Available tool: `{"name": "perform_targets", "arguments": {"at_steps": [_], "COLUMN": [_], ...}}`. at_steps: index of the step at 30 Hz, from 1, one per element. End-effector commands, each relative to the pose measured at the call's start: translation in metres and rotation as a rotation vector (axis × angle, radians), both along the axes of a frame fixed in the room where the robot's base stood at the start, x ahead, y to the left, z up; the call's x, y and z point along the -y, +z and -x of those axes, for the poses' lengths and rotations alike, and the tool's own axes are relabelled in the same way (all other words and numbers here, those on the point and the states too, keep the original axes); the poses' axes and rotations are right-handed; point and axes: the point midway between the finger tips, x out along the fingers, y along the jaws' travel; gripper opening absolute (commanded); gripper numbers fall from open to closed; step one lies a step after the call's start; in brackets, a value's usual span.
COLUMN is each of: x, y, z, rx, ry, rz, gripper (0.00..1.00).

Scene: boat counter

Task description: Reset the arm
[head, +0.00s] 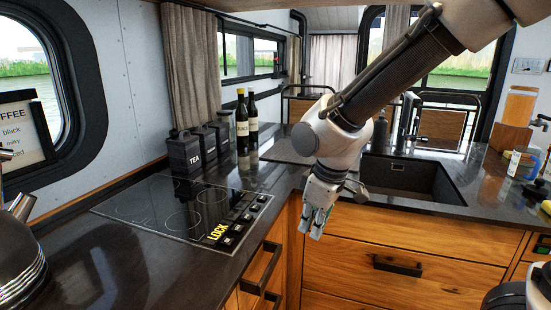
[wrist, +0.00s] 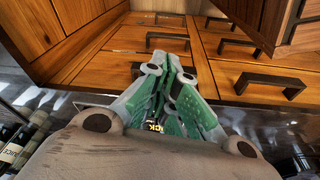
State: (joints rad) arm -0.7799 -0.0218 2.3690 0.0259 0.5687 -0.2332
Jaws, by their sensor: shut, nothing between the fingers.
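My arm reaches in from the upper right in the head view and bends down at the wrist. My gripper (head: 318,222) points downward in front of the wooden drawer fronts, just past the counter's front edge. Its fingers are shut with nothing between them. In the wrist view my gripper (wrist: 172,70) shows green finger pads drawn together at the centre, with wooden cabinet fronts beyond.
A black cooktop (head: 185,208) lies on the dark counter at left, with a kettle (head: 20,255) at the near left. Black canisters (head: 185,152) and bottles (head: 247,120) stand behind it. A sink (head: 412,178) is right of my wrist. Drawers with dark handles (head: 397,266) are below.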

Motion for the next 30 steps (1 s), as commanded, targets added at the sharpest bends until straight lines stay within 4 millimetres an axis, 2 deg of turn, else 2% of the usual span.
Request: {"name": "perform_targets", "arguments": {"at_steps": [1,6,9,12,15,19,30], "x": [0.035,0.154,0.209,0.246,0.27,0.285,0.289], "y": [0.014,0.055,0.073,0.089,0.103,0.113,0.113], "z": [0.006,0.048,0.077,0.097,0.109,0.115,0.116], "rx": [-0.021,-0.084,-0.068,-0.002,0.073,0.12,0.121], "ry": [-0.099,-0.476,-0.662,-0.797,-0.9,-0.974,-0.989], "rz": [0.008,0.027,0.003,-0.043,-0.087,-0.109,-0.107], "gripper": [0.0,0.0,0.0,0.0,0.0,0.0,0.0]}}
